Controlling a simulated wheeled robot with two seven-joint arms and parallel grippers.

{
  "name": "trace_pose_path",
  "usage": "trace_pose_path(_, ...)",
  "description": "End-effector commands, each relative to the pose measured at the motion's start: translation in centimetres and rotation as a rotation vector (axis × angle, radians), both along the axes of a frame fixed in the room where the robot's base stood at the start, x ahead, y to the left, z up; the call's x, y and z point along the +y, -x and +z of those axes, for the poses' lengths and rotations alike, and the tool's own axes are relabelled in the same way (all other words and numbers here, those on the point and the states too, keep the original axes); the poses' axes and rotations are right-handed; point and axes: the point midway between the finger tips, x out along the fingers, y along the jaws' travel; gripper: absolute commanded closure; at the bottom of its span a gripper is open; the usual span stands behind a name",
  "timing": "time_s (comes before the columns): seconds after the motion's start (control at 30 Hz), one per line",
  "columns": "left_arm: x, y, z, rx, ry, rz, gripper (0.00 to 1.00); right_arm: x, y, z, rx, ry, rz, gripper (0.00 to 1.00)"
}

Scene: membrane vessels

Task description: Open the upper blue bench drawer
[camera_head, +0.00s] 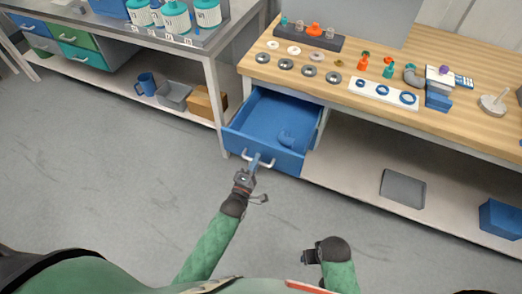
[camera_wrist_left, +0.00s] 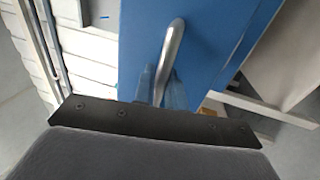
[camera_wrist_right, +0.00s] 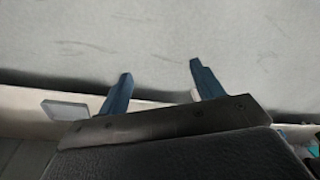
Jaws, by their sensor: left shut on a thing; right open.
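The upper blue bench drawer (camera_head: 276,118) hangs under the wooden bench in the head view. It stands pulled out, with its inside showing. In the left wrist view the handle (camera_wrist_left: 172,52) runs down between the fingertips, against the blue drawer front (camera_wrist_left: 215,45). My right gripper (camera_head: 308,256) is low over the floor, away from the drawer. Its two fingers (camera_wrist_right: 160,82) stand apart and empty in the right wrist view.
The wooden bench top (camera_head: 345,62) carries rings, small fittings and a white strip (camera_head: 384,93). A grey tray (camera_head: 403,188) and a blue bin (camera_head: 501,218) rest on its lower shelf. Another bench (camera_head: 150,38) stands left. The floor before the drawer is clear.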

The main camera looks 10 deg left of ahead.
Motion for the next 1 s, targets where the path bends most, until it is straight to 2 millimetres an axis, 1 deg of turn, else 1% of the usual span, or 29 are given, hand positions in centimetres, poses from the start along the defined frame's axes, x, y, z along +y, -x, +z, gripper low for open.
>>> trace_pose_path(0.1,0.3,0.9,-0.1,0.002,-0.002,-0.001,1.00,0.0,0.0,-0.7,0.000,0.001,0.000,0.33)
trace_pose_path(0.2,0.4,1.3,-0.1,0.002,-0.002,-0.001,1.00,0.0,0.0,-1.1,0.001,0.001,0.000,0.33)
trace_pose_path(0.57,0.4,1.4,-0.1,0.002,-0.001,-0.001,1.00,-0.1,0.0,-1.3,0.002,0.002,0.001,0.33)
trace_pose_path(0.6,0.4,1.4,-0.1,0.002,-0.001,-0.001,0.86,-0.1,0.0,-1.3,0.002,0.002,0.001,0.33)
trace_pose_path(0.63,0.4,1.4,-0.1,0.002,-0.001,-0.001,0.83,-0.1,-0.1,-1.3,0.001,0.002,0.001,0.33)
trace_pose_path(0.87,0.4,1.4,-0.1,0.001,0.000,0.000,0.83,-0.1,-0.1,-1.2,0.001,0.002,0.001,0.33)
trace_pose_path(1.0,0.6,1.8,-0.2,0.001,0.000,0.000,0.83,-0.1,0.0,-1.3,0.003,0.003,0.001,0.33)
